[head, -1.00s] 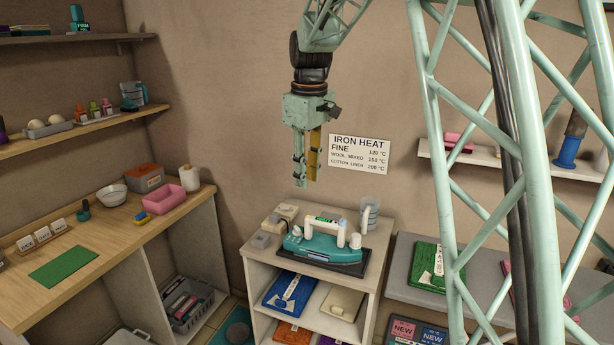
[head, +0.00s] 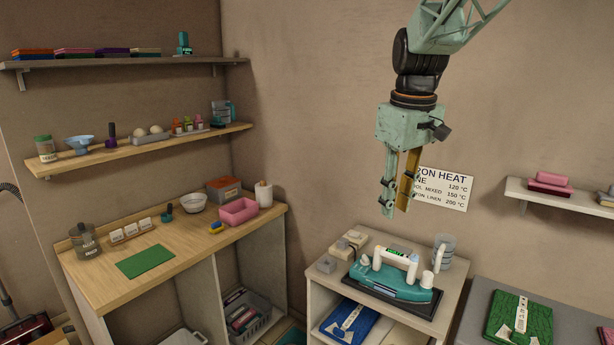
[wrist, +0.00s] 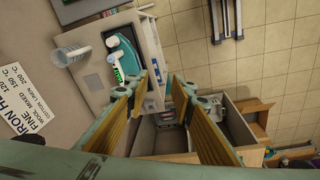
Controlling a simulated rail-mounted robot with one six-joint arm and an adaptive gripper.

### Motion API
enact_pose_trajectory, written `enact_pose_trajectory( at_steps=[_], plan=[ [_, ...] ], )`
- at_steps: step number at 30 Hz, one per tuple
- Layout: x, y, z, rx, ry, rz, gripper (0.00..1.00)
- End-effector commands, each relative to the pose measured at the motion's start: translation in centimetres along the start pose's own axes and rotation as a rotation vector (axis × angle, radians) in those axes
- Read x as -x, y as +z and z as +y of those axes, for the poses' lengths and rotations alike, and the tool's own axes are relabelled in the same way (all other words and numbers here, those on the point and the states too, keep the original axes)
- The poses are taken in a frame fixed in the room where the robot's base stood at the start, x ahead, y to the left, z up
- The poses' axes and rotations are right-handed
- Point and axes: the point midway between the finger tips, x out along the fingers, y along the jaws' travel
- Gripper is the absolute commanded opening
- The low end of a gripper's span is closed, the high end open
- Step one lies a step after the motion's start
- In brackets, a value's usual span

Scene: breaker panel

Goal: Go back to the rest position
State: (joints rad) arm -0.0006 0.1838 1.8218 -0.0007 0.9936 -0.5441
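My gripper (head: 396,208) hangs pointing down from my arm in the head view. Its fingers are apart with nothing between them; the gap also shows in the wrist view (wrist: 160,88). The gripper is in the air, well above a teal and white iron (head: 395,278) on a dark base, and touches nothing. In the head view it partly hides the left side of the IRON HEAT sign (head: 447,188).
The iron stands on a small shelf unit (head: 455,290) beside a clear measuring cup (head: 443,252). A wooden counter (head: 195,262) with a green mat (head: 145,261) is at left, under two wall shelves. A grey bench (head: 575,325) is at right. The air around my gripper is clear.

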Motion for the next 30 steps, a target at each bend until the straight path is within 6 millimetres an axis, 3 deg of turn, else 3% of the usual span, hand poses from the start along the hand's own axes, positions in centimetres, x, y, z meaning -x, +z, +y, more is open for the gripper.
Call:
enact_pose_trajectory(
  at_steps=[15, 30],
  plan=[
    [4.0, 7.8, -4.7, -0.121, 0.022, 0.042, 0.23],
    [6.1, 15.5, -9.4, -0.239, 0.037, 0.081, 0.23]
  ],
)
